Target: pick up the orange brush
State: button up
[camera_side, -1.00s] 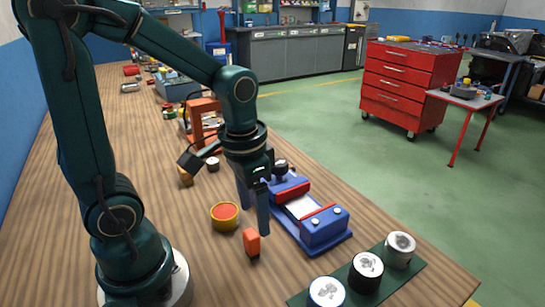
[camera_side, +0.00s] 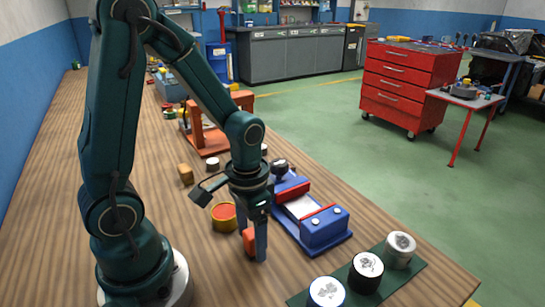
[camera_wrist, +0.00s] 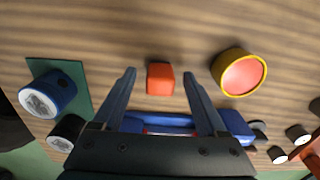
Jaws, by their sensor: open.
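The orange brush (camera_side: 249,240) shows as a small upright orange block on the wooden table, partly covered by my gripper in the side view. It also shows in the wrist view (camera_wrist: 160,77), at the middle, between the two fingertips. My gripper (camera_side: 253,244) points down at the brush, low over the table. Its fingers (camera_wrist: 160,75) are open, with one on each side of the brush and a visible gap to it on both sides. How far the fingertips are from the table is hard to tell.
A yellow can with a red top (camera_side: 223,216) stands close to the brush. A blue vise (camera_side: 322,228) lies to the right. Several cylinders, including a black one (camera_side: 366,272), stand on a green mat (camera_side: 416,270). A wooden block (camera_side: 186,174) and an orange frame (camera_side: 205,130) are farther back.

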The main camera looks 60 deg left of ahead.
aim_at(252, 232)
grip_shut()
jog(key=shift+r, duration=0.1)
jog(key=shift+r, duration=0.8)
notch_tip(252, 232, up, 2)
jog(key=shift+w+r, duration=0.1)
jog(key=shift+r, duration=0.15)
jog(key=s+a+r, duration=0.5)
jog(key=a+r, duration=0.1)
jog(key=a, duration=0.4)
jog(key=shift+s+a+r, duration=0.15)
jog(key=shift+s+r, duration=0.2)
jog(key=shift+r, duration=0.05)
